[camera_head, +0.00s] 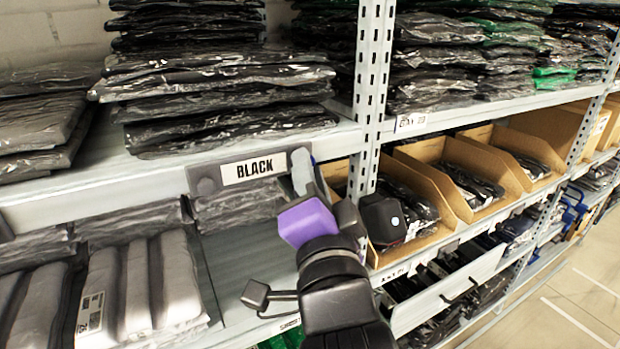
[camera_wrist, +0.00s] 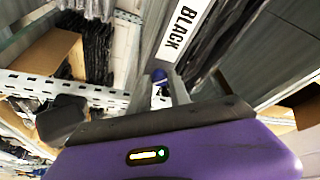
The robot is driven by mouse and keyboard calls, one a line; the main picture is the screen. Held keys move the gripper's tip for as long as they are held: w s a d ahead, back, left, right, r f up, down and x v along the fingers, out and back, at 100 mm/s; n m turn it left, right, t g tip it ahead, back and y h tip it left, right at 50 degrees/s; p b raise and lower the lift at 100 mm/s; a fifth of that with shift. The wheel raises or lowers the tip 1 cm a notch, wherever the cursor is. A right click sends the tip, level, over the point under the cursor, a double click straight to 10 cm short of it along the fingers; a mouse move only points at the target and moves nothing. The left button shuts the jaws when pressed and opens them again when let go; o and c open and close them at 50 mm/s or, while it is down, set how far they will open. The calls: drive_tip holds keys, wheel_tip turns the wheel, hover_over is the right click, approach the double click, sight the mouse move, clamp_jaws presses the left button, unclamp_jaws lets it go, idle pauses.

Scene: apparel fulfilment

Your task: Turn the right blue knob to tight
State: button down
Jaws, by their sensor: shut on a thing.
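My gripper (camera_head: 302,165) reaches to the right end of the holder and hides that knob in the head view. In the wrist view my gripper (camera_wrist: 161,86) is shut on the blue knob. The knob's tightness cannot be told.
A perforated steel upright (camera_head: 370,80) stands just right of my gripper. Cardboard bins (camera_head: 440,155) line the shelf further right. Bagged black garments (camera_head: 220,85) are stacked above the label, and grey bagged ones (camera_head: 140,285) lie below left. Free floor (camera_head: 570,290) shows at lower right.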

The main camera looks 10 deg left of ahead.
drive_tip(key=shift+r+m+g+h+b, duration=0.1)
drive_tip(key=shift+m+g+h, duration=0.25)
drive_tip(key=shift+m, duration=1.1)
drive_tip(key=shift+r+m+g+h+b, duration=0.15)
drive_tip(key=shift+m+g, duration=0.45)
drive_tip(key=shift+m, duration=0.8)
drive_tip(key=shift+m+g+h+b, duration=0.1)
drive_tip(key=shift+m+g+h, duration=0.3)
drive_tip(key=shift+m, duration=1.05)
drive_tip(key=c, duration=1.2)
unclamp_jaws()
drive_tip(key=b+v, duration=0.1)
drive_tip(key=v, duration=0.6)
drive_tip(key=shift+s+b, duration=0.4)
